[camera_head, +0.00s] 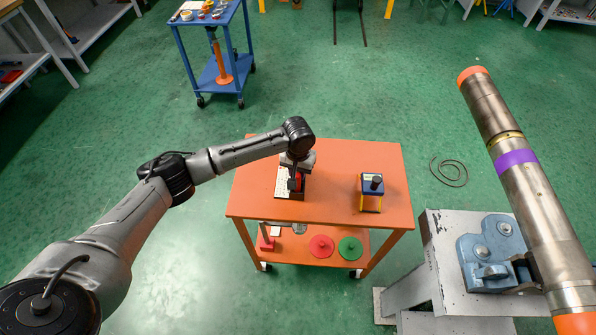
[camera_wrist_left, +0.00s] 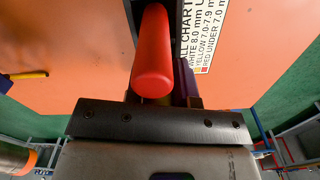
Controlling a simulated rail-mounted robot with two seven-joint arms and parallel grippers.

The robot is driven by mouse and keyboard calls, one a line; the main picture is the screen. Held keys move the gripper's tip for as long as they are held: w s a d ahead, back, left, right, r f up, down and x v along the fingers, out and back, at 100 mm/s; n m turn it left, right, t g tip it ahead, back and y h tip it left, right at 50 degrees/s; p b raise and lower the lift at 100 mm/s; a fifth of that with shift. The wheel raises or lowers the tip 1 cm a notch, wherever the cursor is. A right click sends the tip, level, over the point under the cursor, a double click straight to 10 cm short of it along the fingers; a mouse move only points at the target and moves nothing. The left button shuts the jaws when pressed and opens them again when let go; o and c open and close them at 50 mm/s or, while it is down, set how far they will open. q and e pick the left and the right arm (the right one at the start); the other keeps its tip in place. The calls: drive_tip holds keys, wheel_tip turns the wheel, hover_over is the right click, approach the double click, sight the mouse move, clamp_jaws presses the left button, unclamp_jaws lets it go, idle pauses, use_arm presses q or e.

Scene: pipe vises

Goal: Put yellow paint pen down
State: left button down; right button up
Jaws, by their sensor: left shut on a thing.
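My left gripper (camera_head: 294,184) is low over the orange table, at a dark holder (camera_head: 291,195) beside a printed chart. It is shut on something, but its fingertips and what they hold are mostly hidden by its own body. A red round-ended cylinder (camera_wrist_left: 152,60) fills the middle of the left wrist view, close to the gripper; red also shows beside the gripper in the head view. I cannot tell whether it is held or stands in the holder. My right gripper is not in view.
The chart (camera_wrist_left: 202,30) lists white, yellow and red sizes. Red (camera_head: 321,246) and green (camera_head: 350,248) discs lie on the lower shelf. A vise (camera_head: 490,250) and large pipe (camera_head: 530,190) stand right.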

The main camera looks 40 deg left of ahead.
use_arm(q)
drive_tip(key=c, duration=1.4)
unclamp_jaws()
drive_tip(key=shift+f, duration=0.1)
drive_tip(key=shift+c, duration=0.2)
drive_tip(key=o, duration=0.5)
drive_tip(key=shift+c, duration=0.2)
wheel_tip(320, 180, up, 11)
drive_tip(key=p, duration=0.2)
drive_tip(key=shift+p, duration=0.3)
drive_tip(key=shift+r, duration=0.65)
